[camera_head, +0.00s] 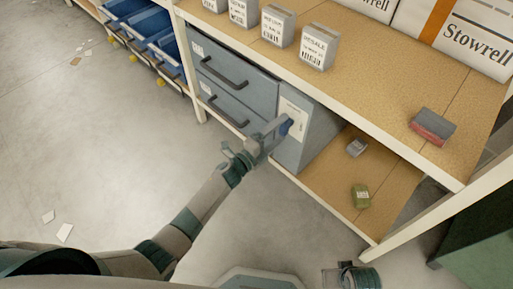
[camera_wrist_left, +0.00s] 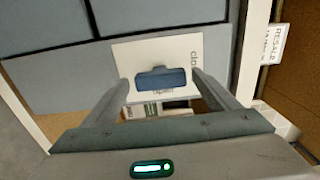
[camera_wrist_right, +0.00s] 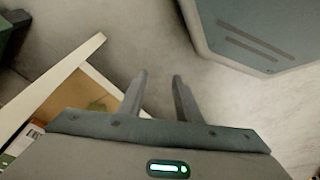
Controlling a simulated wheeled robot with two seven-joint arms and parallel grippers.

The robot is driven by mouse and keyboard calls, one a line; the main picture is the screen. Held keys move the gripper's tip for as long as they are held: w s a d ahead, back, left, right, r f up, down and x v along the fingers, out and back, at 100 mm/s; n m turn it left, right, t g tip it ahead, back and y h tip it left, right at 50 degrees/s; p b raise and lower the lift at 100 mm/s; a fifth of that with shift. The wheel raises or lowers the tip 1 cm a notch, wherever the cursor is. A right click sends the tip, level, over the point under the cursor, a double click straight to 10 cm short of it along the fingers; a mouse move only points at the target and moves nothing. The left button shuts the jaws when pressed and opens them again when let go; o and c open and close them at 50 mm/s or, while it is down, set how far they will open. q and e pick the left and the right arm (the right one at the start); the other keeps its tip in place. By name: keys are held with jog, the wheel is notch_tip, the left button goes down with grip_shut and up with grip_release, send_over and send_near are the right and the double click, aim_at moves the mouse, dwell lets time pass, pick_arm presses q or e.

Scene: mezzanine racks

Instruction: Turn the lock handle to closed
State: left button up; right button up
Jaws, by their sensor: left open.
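The blue lock handle (camera_wrist_left: 161,79) sits on a white label plate (camera_wrist_left: 140,52) on the front of the grey-blue cabinet. In the left wrist view it lies crosswise, with part of a word, "clo", at the plate's right side and another, small word below the handle. My left gripper (camera_wrist_left: 160,80) is open, with one finger on either side of the handle; I cannot tell whether they touch it. In the head view the gripper (camera_head: 279,127) reaches the plate (camera_head: 293,112) and partly covers the handle. My right gripper (camera_wrist_right: 160,76) is open and empty, low over the floor.
Drawers with dark handles (camera_head: 222,77) are left of the plate. A wooden shelf (camera_head: 385,95) with small boxes (camera_head: 318,48) runs above. A green box (camera_head: 361,196) and a grey one (camera_head: 357,147) lie on the lower shelf. Floor (camera_head: 110,150) at left is mostly clear.

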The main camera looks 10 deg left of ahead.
pick_arm(q)
jog(key=v, duration=1.6)
jog(key=shift+s+a, duration=0.25)
jog(key=shift+s, duration=0.05)
pick_arm(e)
jog(key=shift+f, duration=0.1)
pick_arm(q)
jog(key=s+a+f+n+g+y+p, duration=0.1)
jog(key=s+a+f+n+y+p, duration=0.25)
jog(key=f+n, duration=0.35)
jog(key=s+a+f+n+g+y+p, duration=0.2)
jog(key=s+a+f+n+y, duration=0.15)
jog(key=f+n, duration=0.3)
jog(key=s+f+n+g+y+p, duration=0.1)
jog(key=s+f+n+g, duration=0.2)
jog(key=s+f, duration=0.3)
jog(key=s+f+n+g+y+p, duration=0.1)
jog(key=s+f+n, duration=0.5)
jog(key=s, duration=0.6)
jog(key=shift+s+a+f+g+p, duration=0.4)
jog(key=shift+a+f+g+p, duration=0.05)
jog(key=shift+g, duration=0.65)
pick_arm(e)
notch_tip(320, 180, down, 10)
jog(key=a+t, duration=0.2)
jog(key=shift+w+a+t+y, duration=0.2)
jog(key=shift+w+t+y, duration=0.1)
jog(key=shift+w+y, duration=0.1)
